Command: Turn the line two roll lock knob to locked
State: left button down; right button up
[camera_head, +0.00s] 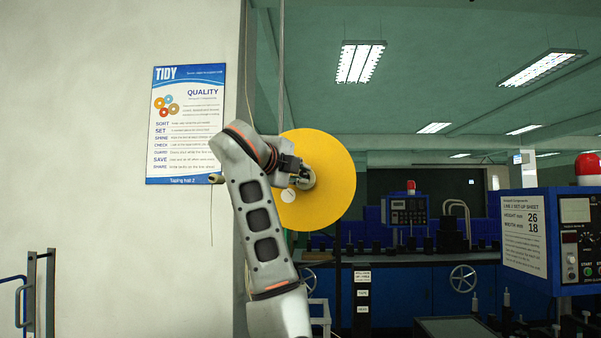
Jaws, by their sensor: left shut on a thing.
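A large yellow tape roll (330,180) stands upright, mounted in front of a vertical post. My left gripper (300,177) is at the middle of the roll's face, shut on a small part at the hub, which I take to be the lock knob (309,180). The gripper and wrist cover most of the knob, so its setting cannot be read. A pale round label (288,195) shows on the roll just below the gripper. My right gripper is not in view.
A blue control box (560,240) with a set-up sheet and red lamp is at the right. Behind the roll are a blue machine with handwheels (463,278) and a small panel (408,211). A wall with a TIDY poster (186,125) fills the left.

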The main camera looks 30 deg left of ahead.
pick_arm(q)
jog(key=shift+f, duration=0.1)
dwell(0.3)
jog(key=c, duration=2)
grip_release()
jog(key=shift+s, duration=0.15)
jog(key=s, duration=0.4)
jog(key=s+d, duration=0.1)
jog(key=s, duration=0.2)
jog(key=s+d+r, duration=0.1)
jog(key=s, duration=0.3)
jog(key=shift+s, duration=0.3)
